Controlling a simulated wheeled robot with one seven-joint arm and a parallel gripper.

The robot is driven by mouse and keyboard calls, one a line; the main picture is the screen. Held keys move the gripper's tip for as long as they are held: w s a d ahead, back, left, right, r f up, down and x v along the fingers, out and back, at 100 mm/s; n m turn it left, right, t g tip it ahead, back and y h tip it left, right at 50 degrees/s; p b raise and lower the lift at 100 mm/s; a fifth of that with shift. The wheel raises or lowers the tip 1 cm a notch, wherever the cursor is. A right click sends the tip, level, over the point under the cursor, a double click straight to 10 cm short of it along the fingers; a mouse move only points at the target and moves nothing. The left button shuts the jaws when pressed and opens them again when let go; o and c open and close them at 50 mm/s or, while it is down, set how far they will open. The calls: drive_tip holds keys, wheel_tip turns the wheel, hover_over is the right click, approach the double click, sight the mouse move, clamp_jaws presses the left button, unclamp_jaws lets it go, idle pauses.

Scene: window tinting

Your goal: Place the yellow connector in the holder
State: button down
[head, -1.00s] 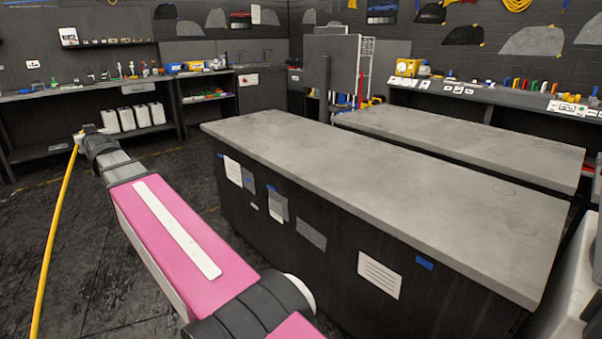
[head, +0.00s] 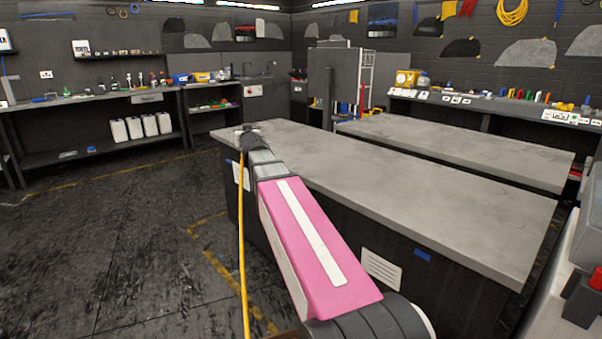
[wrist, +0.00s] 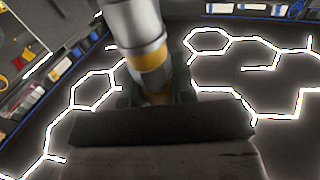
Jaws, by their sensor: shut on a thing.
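My gripper (head: 246,130) is at the end of my pink arm, at the left end of the near grey workbench in the head view. A yellow hose (head: 242,230) hangs from it down to the floor. In the wrist view my gripper (wrist: 155,95) is shut on a silver cylindrical connector with a yellow band (wrist: 152,75). The connector's far end runs out of the top of the wrist view. In the head view the connector is too small to make out clearly. I cannot pick out the holder in either view.
The near workbench (head: 400,190) has a bare top, and so does the second bench (head: 455,150) behind it. A shelf bench with white jugs (head: 135,127) lines the left wall. Open dark floor lies left of my arm. Bright hexagonal lights (wrist: 92,88) fill the wrist view's background.

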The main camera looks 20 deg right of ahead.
drive_tip(key=w+d+f+m+g+h, duration=0.35)
drive_tip(key=d+m+h, duration=0.35)
drive_tip(key=h, duration=0.4)
drive_tip(key=s+d+r+m+g+h, duration=0.2)
drive_tip(key=d+r+m+g+h, duration=0.3)
drive_tip(key=g, duration=0.3)
drive_tip(key=shift+m, duration=0.8)
drive_tip(key=shift+w+d+f, duration=0.15)
drive_tip(key=shift+d+f, duration=1.65)
drive_tip(key=shift+f, duration=0.15)
drive_tip(key=shift+w+d+f, duration=0.15)
drive_tip(key=shift+d+f, duration=1.7)
drive_tip(key=shift+f, duration=0.15)
drive_tip(key=shift+w+d+f, duration=0.15)
drive_tip(key=shift+d+f, duration=1.65)
drive_tip(key=shift+f, duration=0.15)
drive_tip(key=shift+f, duration=0.1)
drive_tip(key=c, duration=0.9)
unclamp_jaws()
drive_tip(key=shift+c, duration=0.2)
